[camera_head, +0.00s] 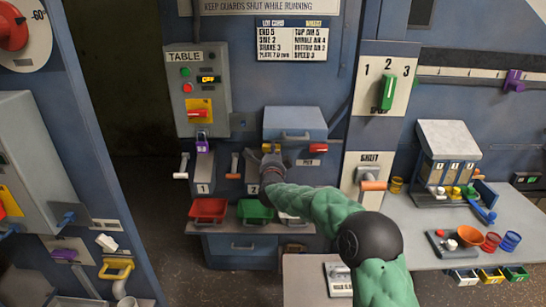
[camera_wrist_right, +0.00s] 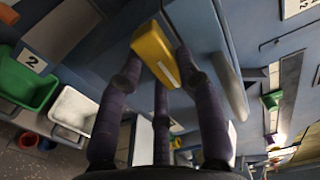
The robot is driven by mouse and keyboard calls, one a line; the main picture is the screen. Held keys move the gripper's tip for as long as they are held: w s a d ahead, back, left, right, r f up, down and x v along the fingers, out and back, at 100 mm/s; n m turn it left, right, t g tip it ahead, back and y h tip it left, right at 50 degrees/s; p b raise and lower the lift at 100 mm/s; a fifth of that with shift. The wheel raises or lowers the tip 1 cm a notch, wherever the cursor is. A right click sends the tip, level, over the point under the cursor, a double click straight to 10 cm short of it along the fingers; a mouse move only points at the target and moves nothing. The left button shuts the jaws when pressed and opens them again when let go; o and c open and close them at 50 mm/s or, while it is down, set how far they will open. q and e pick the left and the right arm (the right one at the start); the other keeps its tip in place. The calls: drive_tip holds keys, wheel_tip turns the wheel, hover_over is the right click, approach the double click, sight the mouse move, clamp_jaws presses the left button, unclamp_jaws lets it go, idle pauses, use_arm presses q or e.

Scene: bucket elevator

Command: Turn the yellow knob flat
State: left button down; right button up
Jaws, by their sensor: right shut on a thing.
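The yellow knob (camera_wrist_right: 152,48) is a blocky bar with a pale stripe on one face. In the wrist view it lies tilted between the dark fingers of my right gripper (camera_wrist_right: 158,72). My right gripper is shut on it, with fingers on both sides. In the head view my right gripper (camera_head: 271,158) is at the blue-grey panel, just under a grey hinged box. It hides most of the knob there. My left gripper is not in view.
A grey lidded box (camera_head: 295,123) juts out just above my right gripper. Red (camera_head: 208,209) and green (camera_head: 255,211) bins sit below. A side table (camera_head: 425,220) at right holds cups.

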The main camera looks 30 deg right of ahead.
drive_tip(key=shift+f, duration=0.1)
drive_tip(key=o, duration=1.1)
drive_tip(key=shift+o, duration=0.2)
drive_tip(key=v, duration=1.2)
